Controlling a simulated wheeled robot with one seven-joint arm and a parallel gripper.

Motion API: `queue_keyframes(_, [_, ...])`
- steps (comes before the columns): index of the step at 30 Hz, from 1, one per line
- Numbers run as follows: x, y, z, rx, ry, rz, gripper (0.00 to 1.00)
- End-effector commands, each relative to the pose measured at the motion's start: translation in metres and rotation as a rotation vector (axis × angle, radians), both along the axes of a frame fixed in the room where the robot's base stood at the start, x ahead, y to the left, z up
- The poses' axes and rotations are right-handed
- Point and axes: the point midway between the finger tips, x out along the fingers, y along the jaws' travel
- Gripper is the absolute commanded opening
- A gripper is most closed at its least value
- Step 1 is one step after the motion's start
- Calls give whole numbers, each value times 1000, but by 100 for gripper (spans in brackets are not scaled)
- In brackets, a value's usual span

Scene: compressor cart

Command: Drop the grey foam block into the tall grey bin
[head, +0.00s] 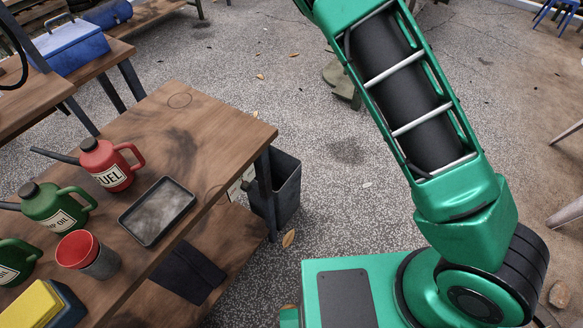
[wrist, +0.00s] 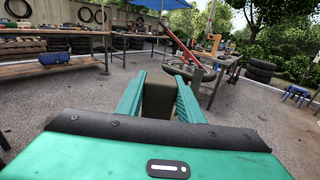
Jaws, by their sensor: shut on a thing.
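My gripper (wrist: 159,85) shows in the wrist view, with its two green fingers shut on the grey foam block (wrist: 158,104). The block looks dark grey-brown there and sits between the fingers, with its far side hidden. My gripper and the block are outside the head view, where only part of my arm shows. The tall grey bin (head: 288,184) stands on the floor at the right end of the wooden table in the head view. A table leg partly hides it, and I cannot see its bottom inside. I cannot make out the bin in the wrist view.
Speckled floor right of the bin is clear. Benches stand ahead in the wrist view.

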Motion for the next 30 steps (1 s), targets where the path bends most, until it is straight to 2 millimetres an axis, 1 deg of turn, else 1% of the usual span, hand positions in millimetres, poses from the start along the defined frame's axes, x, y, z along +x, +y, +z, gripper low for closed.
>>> queue_keyframes(5, [0,-2,0,0,0,-2,13])
queue_keyframes(12, [-1,-22,-1,0,1,-24,13])
queue_keyframes(15, [0,-24,-5,0,2,-24,13])
queue_keyframes(17, [2,-22,-10,-1,3,-16,13])
queue_keyframes(20, [6,-13,-24,1,4,6,13])
queue_keyframes(23, [13,1,-42,3,4,38,13])
queue_keyframes(26, [19,21,-68,3,4,80,13])
queue_keyframes(29, [24,50,-106,1,4,140,13])
queue_keyframes(30, [25,63,-122,1,4,165,13])
